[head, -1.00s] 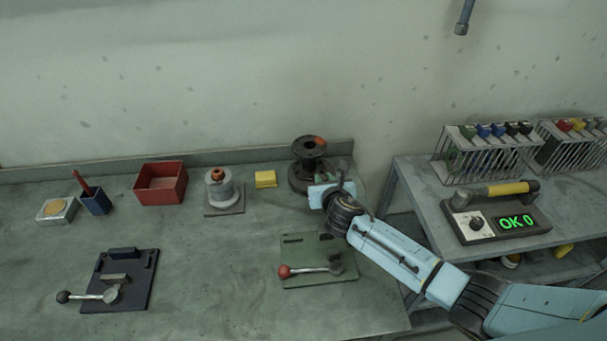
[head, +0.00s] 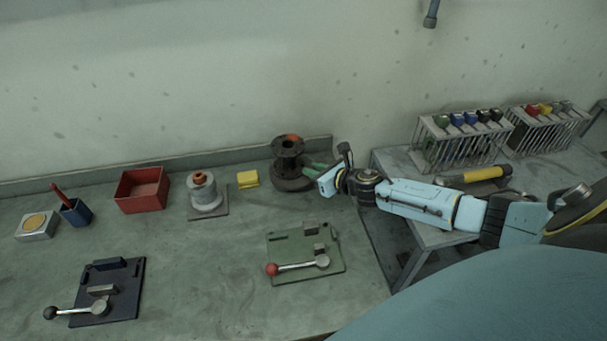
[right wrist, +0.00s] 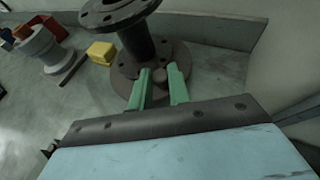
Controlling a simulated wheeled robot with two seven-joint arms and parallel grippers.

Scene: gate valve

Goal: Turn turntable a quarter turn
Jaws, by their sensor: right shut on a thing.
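The turntable (head: 291,185) is a dark round disc at the back right of the bench, with a dark flanged valve body (head: 288,160) standing on it. The top flange has an orange patch. My right gripper (head: 317,170) reaches in from the right at the disc's right side. In the right wrist view its green fingers (right wrist: 160,86) are on both sides of a short dark peg (right wrist: 158,76) near the disc's edge, shut on it. The valve body rises just beyond the fingers. My left gripper is not in view.
A yellow block (head: 247,179) and a grey cylinder (head: 203,192) on a plate stand left of the turntable. A green fixture (head: 292,245) with a red-knobbed lever lies in front. The back wall is close behind. A side table with racks (head: 462,145) stands right.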

